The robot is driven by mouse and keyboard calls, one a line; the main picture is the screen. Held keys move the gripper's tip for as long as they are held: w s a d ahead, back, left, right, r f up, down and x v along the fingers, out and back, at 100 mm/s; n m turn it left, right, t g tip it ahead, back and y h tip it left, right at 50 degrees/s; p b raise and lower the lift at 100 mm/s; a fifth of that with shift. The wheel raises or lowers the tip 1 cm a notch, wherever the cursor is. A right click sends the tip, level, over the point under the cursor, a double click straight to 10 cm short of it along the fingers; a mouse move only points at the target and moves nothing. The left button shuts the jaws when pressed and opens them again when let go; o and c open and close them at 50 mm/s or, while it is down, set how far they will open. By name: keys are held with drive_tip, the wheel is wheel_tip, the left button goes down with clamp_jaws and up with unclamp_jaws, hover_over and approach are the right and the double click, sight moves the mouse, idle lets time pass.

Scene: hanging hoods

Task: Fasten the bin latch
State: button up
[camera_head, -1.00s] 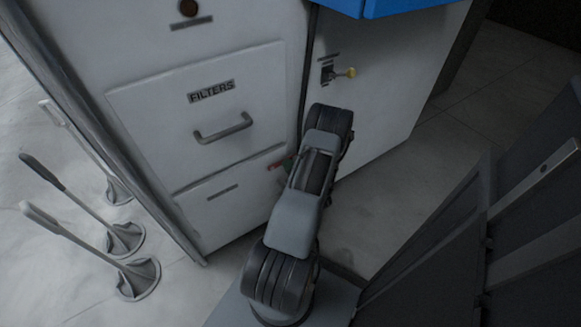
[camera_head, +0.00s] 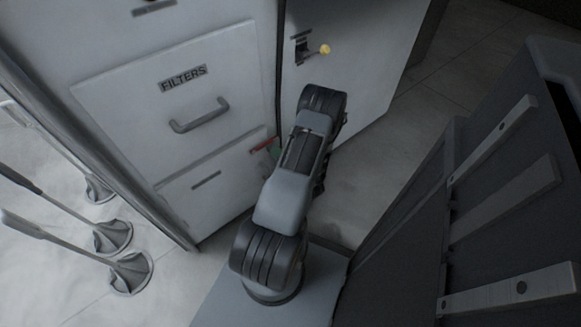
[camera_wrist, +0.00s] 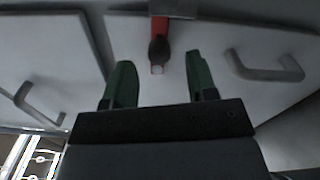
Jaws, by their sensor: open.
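A red lever with a dark end (camera_wrist: 158,48), which looks like the latch, shows in the wrist view at the top centre. In the head view the red piece (camera_head: 263,145) is by the lower right corner of the FILTERS drawer (camera_head: 165,100), above a lower front with a slot (camera_head: 205,182). My gripper (camera_wrist: 158,78) is open, its two green fingers on either side of the lever's dark end, with gaps visible on both sides. No contact shows. In the head view my arm hides most of the gripper.
Grey bar handles flank the lever in the wrist view, one at left (camera_wrist: 38,105) and one at right (camera_wrist: 265,68). A yellow-knobbed fitting (camera_head: 323,50) is on the right panel. A dark slatted unit (camera_head: 480,190) stands at right.

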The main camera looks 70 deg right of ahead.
drive_tip(key=p+v, duration=0.1)
drive_tip(key=v, duration=0.8)
drive_tip(key=shift+p, duration=0.3)
drive_tip(key=shift+s+a, duration=0.1)
drive_tip(key=shift+s, duration=0.05)
